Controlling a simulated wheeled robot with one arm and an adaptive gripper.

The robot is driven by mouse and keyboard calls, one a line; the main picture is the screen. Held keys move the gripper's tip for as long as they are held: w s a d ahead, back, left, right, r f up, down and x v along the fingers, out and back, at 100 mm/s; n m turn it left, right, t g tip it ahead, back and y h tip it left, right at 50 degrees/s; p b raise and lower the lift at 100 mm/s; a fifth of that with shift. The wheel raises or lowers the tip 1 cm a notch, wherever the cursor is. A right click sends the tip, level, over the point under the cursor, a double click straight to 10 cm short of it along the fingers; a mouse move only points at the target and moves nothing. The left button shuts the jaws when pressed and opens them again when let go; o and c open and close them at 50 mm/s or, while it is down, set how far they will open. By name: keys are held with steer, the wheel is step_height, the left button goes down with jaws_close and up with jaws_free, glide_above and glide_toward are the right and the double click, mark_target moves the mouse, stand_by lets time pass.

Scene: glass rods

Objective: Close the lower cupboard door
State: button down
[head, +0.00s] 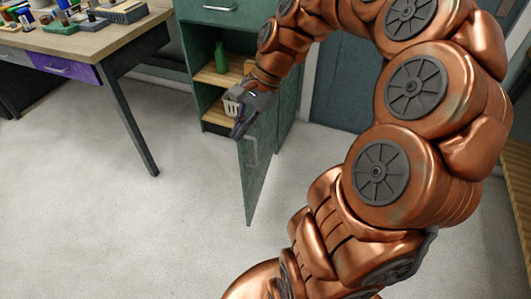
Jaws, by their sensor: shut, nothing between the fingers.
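The green lower cupboard door (255,185) stands open, swung out from the cupboard toward me. Its grey bar handle (254,150) is on the face turned to the right. My gripper (239,130) is shut and empty at the top of the door, close to its upper edge. I cannot tell whether it touches the door. The open cupboard (198,62) shows wooden shelves behind the gripper, and my arm hides part of its right side.
A green bottle (221,57) stands on the cupboard's upper shelf. A drawer (207,8) sits above the opening. A workbench (115,38) with tools and a purple drawer (67,68) is at left. The pale floor (130,230) in front is clear.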

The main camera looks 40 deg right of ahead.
steer(key=w+d+f+m+t+b, duration=0.1)
steer(key=d+f+m+t+b, duration=0.15)
steer(key=d+f+m, duration=0.4)
steer(key=d+f+m+t+b, duration=0.1)
steer(key=d+f+m+b, duration=0.15)
steer(key=d, duration=0.65)
steer(key=w+d+f+m+t+b, duration=0.1)
steer(key=d+f+m+b, duration=0.3)
steer(key=d, duration=0.3)
steer(key=w+a+f, duration=0.7)
steer(key=a, duration=0.1)
steer(key=shift+f+y, duration=0.25)
steer(key=shift+y, duration=0.15)
steer(key=shift+w+a, duration=0.15)
